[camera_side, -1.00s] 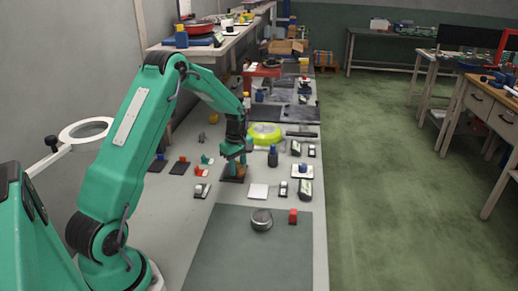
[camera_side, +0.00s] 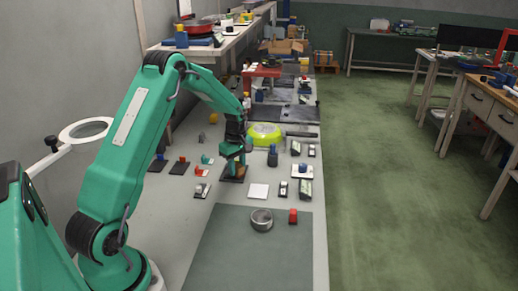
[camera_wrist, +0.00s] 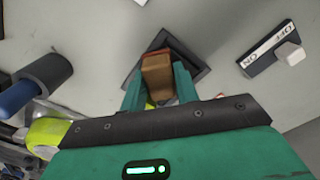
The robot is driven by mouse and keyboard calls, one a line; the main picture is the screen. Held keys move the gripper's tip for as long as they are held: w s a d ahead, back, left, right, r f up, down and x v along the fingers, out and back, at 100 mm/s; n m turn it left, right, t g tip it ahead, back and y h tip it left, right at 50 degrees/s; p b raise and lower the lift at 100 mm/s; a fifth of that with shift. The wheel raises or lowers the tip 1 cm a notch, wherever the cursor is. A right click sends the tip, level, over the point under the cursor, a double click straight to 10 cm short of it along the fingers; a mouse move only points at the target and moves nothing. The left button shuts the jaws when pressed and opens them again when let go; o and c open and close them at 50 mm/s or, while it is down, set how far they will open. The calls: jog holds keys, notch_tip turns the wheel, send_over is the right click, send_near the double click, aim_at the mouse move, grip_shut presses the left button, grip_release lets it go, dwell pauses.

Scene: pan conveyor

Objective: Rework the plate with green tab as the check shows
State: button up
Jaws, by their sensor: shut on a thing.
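My gripper (camera_wrist: 160,88) is shut on a brown-orange block (camera_wrist: 156,68) with a reddish top edge. The block is on or just above a dark square plate (camera_wrist: 190,60). In the side view my gripper (camera_side: 233,157) points down over the dark plate (camera_side: 225,179), and its fingers partly hide the block. A yellow-green patch shows between the fingers in the wrist view; I cannot tell whether it belongs to this plate. A small teal-green piece (camera_side: 206,159) stands to the left of my gripper in the side view.
A yellow-green pan (camera_side: 264,133) lies behind my gripper. A white plate (camera_side: 258,191), a switch plate (camera_wrist: 272,50), a metal cup (camera_side: 261,219) and a red block (camera_side: 293,216) are nearby. Small dark plates with coloured tabs stand to the left. The grey mat (camera_side: 245,262) is mostly clear.

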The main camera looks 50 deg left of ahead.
aim_at(243, 168)
jog(key=shift+w+d, duration=0.6)
jog(key=shift+s+a+r, duration=0.1)
jog(key=shift+r, duration=4)
jog(key=shift+s+d+r, duration=0.1)
jog(key=shift+d+r, duration=0.05)
jog(key=shift+d, duration=0.45)
jog(key=s+d+r, duration=0.1)
jog(key=s+d, duration=0.7)
jog(key=d, duration=0.3)
jog(key=s+d+r+m, duration=0.1)
jog(key=s+d, duration=0.8)
jog(key=d, duration=0.3)
jog(key=shift+d, duration=0.25)
jog(key=shift+s, duration=0.1)
jog(key=w+a+f, duration=0.1)
jog(key=a+f, duration=0.1)
jog(key=a, duration=0.1)
jog(key=a+f, duration=0.2)
jog(key=a, duration=0.2)
jog(key=w+a+f, duration=0.1)
jog(key=a+f, duration=0.2)
jog(key=a, duration=0.1)
jog(key=shift+w+a, duration=0.2)
jog(key=shift+w, duration=0.15)
